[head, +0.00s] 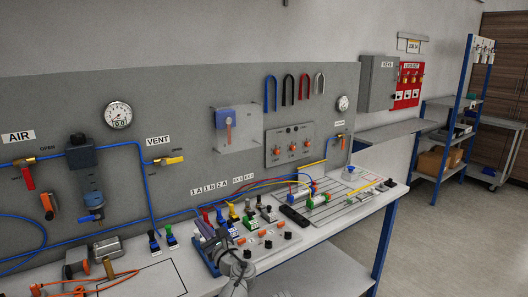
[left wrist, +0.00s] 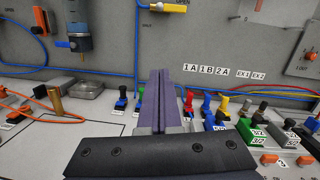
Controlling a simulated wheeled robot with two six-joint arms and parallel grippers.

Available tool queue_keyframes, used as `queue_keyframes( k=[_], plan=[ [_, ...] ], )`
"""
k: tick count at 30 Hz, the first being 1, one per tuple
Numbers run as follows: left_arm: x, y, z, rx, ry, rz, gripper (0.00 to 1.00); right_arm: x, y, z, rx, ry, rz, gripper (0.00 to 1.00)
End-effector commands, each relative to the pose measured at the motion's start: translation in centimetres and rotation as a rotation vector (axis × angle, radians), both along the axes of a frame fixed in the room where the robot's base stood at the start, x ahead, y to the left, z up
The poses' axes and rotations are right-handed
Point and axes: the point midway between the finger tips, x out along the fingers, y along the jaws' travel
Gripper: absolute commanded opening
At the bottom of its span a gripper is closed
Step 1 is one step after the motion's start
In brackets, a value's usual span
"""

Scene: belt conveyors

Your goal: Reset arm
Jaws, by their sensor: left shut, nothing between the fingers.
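My left gripper (head: 204,228) shows at the lower middle of the head view, over the front part of the bench and in front of the valve area. In the left wrist view its two long fingers (left wrist: 160,100) lie side by side with nothing between them, so it is shut and empty. It points toward the grey panel (left wrist: 210,35). Whether the fingertips touch anything on the bench is hard to tell. My right gripper is not in view.
Blue tubing (head: 147,190) runs along the panel. An orange hose (left wrist: 30,120) lies at left. Open floor (head: 450,240) shows at right.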

Motion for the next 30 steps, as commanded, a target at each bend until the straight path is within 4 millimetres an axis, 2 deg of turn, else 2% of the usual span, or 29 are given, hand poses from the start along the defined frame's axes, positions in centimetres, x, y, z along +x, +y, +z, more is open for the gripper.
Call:
queue_keyframes(
  k=[8, 11, 14, 18, 21, 24, 27, 30],
  plan=[
    [-3.2, 1.3, -3.7, -0.426, -0.077, 0.105, 0.0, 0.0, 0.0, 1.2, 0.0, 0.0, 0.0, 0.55],
    [-5.2, 1.4, -6.1, -0.643, -0.115, 0.185, 0.0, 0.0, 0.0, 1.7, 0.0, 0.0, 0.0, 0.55],
    [-8.1, 0.9, -9.2, -0.918, -0.157, 0.317, 0.0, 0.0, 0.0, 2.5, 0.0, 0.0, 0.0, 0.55],
    [-13.5, -1.9, -14.0, -1.312, -0.204, 0.596, 0.0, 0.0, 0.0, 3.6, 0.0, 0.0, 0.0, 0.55],
    [-17.5, -4.8, -16.5, -1.523, -0.221, 0.826, 0.0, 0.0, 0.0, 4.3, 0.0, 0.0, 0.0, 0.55],
    [-21.1, -7.7, -17.9, -1.661, -0.222, 1.042, 0.0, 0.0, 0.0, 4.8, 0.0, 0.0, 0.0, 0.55],
    [-23.9, -10.1, -18.5, -1.739, -0.215, 1.22, 0.0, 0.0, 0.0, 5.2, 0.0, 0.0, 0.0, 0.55],
    [-25.6, -11.7, -18.7, -1.774, -0.209, 1.34, 0.0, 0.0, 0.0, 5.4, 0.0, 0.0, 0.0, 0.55]
  ],
)
